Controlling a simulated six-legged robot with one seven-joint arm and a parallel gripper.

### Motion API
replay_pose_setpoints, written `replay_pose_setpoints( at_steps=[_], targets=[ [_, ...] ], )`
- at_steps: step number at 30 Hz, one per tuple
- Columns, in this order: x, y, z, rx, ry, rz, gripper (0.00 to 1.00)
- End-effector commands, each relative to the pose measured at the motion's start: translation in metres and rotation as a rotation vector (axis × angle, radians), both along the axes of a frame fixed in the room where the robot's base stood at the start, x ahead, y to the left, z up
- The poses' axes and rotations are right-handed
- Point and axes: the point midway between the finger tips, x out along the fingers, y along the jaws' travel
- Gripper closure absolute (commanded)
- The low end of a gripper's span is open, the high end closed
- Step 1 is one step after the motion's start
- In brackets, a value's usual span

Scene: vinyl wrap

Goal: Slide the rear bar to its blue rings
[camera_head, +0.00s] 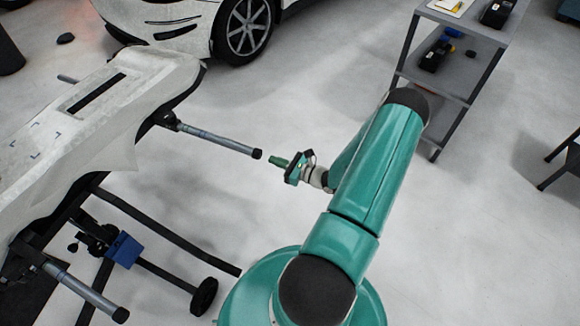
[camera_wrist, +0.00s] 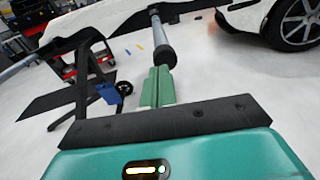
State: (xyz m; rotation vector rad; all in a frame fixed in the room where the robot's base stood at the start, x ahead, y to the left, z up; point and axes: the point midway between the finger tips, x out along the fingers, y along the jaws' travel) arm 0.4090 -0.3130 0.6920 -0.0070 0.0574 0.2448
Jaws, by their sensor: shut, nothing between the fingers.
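A grey bar (camera_head: 222,141) with a black end cap sticks out from the far end of the stand under the white bumper (camera_head: 95,105). It shows in the wrist view (camera_wrist: 158,33), its cap just beyond my fingertips. A second such bar (camera_head: 82,288) sticks out at the near end, lower left in the head view. The pictures do not label which is the rear one. My gripper (camera_head: 273,160) is shut and empty, its green fingers pointing at the far bar's cap with a small gap in the head view. Blue rings are too small to make out surely.
The stand's dark lower legs (camera_head: 165,232) reach out toward my base, with a wheel (camera_head: 204,296) and a blue block (camera_head: 123,249). A grey shelf cart (camera_head: 443,80) stands at upper right, a white car (camera_head: 190,28) behind.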

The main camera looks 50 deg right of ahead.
Motion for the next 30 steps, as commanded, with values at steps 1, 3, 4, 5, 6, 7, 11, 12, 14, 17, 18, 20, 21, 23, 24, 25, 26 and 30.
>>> replay_pose_setpoints(
  at_steps=[1,3,4,5,6,7,11,12,14,17,18,20,21,23,24,25,26,30],
  targets=[
    [0.009,0.003,-0.001,0.0,-0.001,0.002,1.0],
    [0.02,0.006,-0.001,-0.001,-0.001,0.002,1.0],
    [0.023,0.007,-0.001,-0.001,-0.001,0.001,1.0],
    [0.026,0.008,-0.001,-0.001,-0.001,0.0,1.0],
    [0.03,0.009,-0.002,-0.001,-0.001,0.0,1.0],
    [0.032,0.01,-0.002,-0.001,-0.001,0.001,1.0],
    [0.037,0.012,-0.002,0.0,0.0,0.0,1.0],
    [0.037,0.012,-0.002,0.0,0.0,-0.001,1.0],
    [0.037,0.012,-0.002,0.0,0.0,-0.001,1.0],
    [0.037,0.012,-0.002,-0.001,0.0,-0.001,1.0],
    [0.037,0.012,-0.002,-0.001,0.0,-0.001,1.0],
    [0.037,0.012,-0.002,-0.001,0.0,-0.001,1.0],
    [0.039,0.013,-0.002,-0.001,0.0,0.0,1.0],
    [0.044,0.015,-0.002,-0.001,0.0,0.001,1.0],
    [0.049,0.016,-0.002,-0.001,-0.001,0.002,1.0],
    [0.055,0.018,-0.002,-0.001,-0.001,0.003,1.0],
    [0.061,0.021,-0.002,-0.001,-0.001,0.004,1.0],
    [0.098,0.033,-0.002,-0.002,-0.003,0.005,1.0]
  ],
)
